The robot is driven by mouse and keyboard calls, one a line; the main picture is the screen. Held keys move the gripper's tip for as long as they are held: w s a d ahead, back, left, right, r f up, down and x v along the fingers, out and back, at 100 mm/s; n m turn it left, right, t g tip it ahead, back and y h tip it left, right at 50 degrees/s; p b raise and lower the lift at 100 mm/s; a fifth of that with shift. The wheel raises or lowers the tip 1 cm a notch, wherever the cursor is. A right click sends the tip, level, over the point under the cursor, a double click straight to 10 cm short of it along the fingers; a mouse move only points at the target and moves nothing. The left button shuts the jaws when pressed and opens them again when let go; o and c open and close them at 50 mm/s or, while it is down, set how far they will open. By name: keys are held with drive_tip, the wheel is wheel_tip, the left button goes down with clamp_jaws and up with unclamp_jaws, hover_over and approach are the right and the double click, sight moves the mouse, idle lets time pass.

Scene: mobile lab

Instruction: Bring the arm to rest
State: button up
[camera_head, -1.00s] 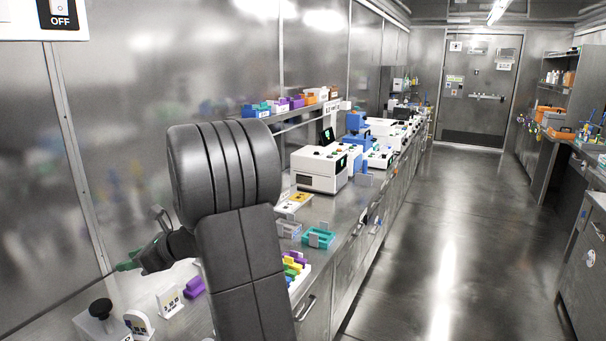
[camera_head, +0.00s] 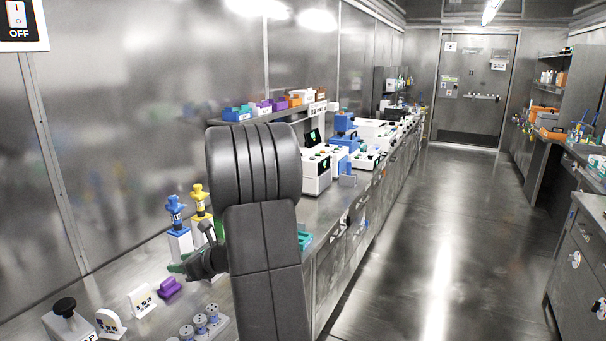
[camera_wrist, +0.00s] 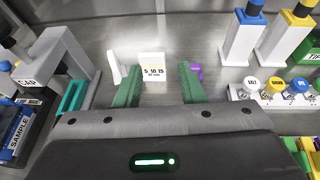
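My gripper (camera_wrist: 158,85) shows in the wrist view as two green fingers set well apart, with nothing held between them. A small white sign with printed numbers (camera_wrist: 153,71) stands on the bench beyond and between the fingertips. In the head view my gripper (camera_head: 180,266) is low over the left bench, partly hidden by my dark arm. My arm is folded upright in front of the bench and hides part of it.
The steel bench (camera_head: 95,290) holds a purple block (camera_head: 169,287), a white sign (camera_head: 143,300), a black-knobbed device (camera_head: 66,318) and blue and yellow dispensers (camera_head: 176,215) close to my gripper. White instruments (camera_head: 317,171) stand farther along. The aisle floor (camera_head: 440,250) is clear.

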drive_tip(key=w+d+f+m+t+h, duration=0.1)
drive_tip(key=w+d+f+m+t, duration=0.1)
drive_tip(key=d, duration=0.5)
drive_tip(key=w+d+f+m+t+h, duration=0.1)
drive_tip(key=w+d+f+m+t, duration=0.1)
drive_tip(key=d+f, duration=0.3)
drive_tip(key=shift+w+d+h+b, duration=0.3)
drive_tip(key=shift+d+h, duration=0.1)
drive_tip(key=shift+d, duration=0.45)
drive_tip(key=shift+s+r, duration=0.1)
